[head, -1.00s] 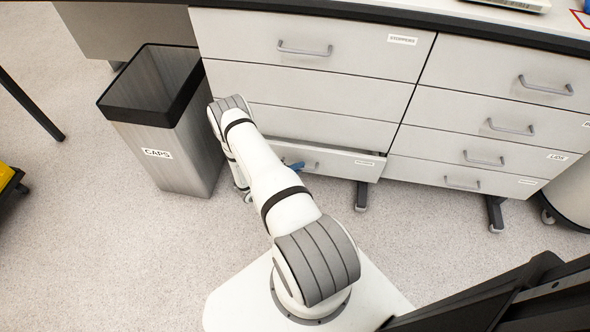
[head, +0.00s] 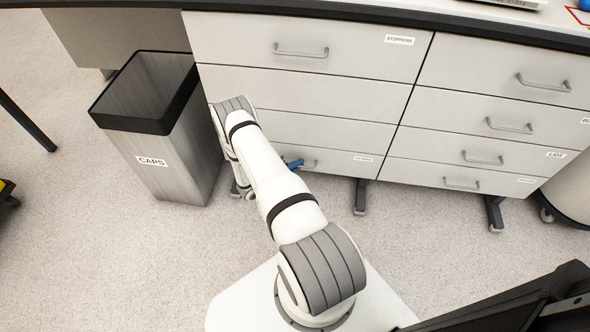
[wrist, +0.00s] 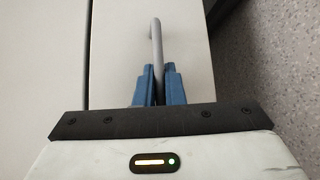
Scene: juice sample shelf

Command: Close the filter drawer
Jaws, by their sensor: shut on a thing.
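The filter drawer (head: 340,160) is the bottom drawer of the left cabinet column in the head view; its label is too small to read. Its front looks flush with the drawer fronts above. My arm covers its left part. In the wrist view the drawer front (wrist: 120,45) fills the middle, with a thin seam on its left. The blue fingers of my gripper (wrist: 159,85) are shut on the grey drawer handle (wrist: 156,40). In the head view a blue fingertip of my gripper (head: 293,164) shows at the handle (head: 311,163).
A grey bin (head: 165,150) labelled CAPS stands left of the drawers. More drawers (head: 480,140) are on the right, with a round bin (head: 572,185) beyond. A dark-edged countertop (head: 380,17) runs above. The floor (head: 110,260) at front left is clear.

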